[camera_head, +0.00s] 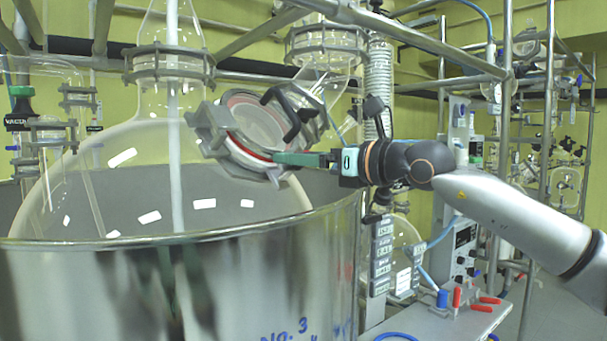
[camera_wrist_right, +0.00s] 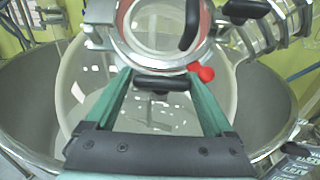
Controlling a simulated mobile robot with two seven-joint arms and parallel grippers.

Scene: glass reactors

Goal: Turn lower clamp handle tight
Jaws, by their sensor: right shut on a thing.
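The round glass port with a red ring (camera_head: 258,122) sits in a grey metal clamp (camera_head: 208,128) on the side of the large glass vessel (camera_head: 120,170). A black handle (camera_head: 290,114) stands out over the port's upper part. In the right wrist view, the lower black clamp handle (camera_wrist_right: 162,83) lies crosswise between my green fingertips, just below the port glass (camera_wrist_right: 165,28). My right gripper (camera_head: 285,159) reaches in from the right at the port's lower edge and is shut on that handle; it also shows in the wrist view (camera_wrist_right: 158,78). My left gripper is not in view.
The steel tub (camera_head: 180,290) surrounds the glass vessel below the port. Metal frame pipes (camera_head: 420,45) cross above my right arm. A bench (camera_head: 440,322) with red-handled and blue fittings stands at lower right. A red knob (camera_wrist_right: 204,73) is close beside my right fingertips.

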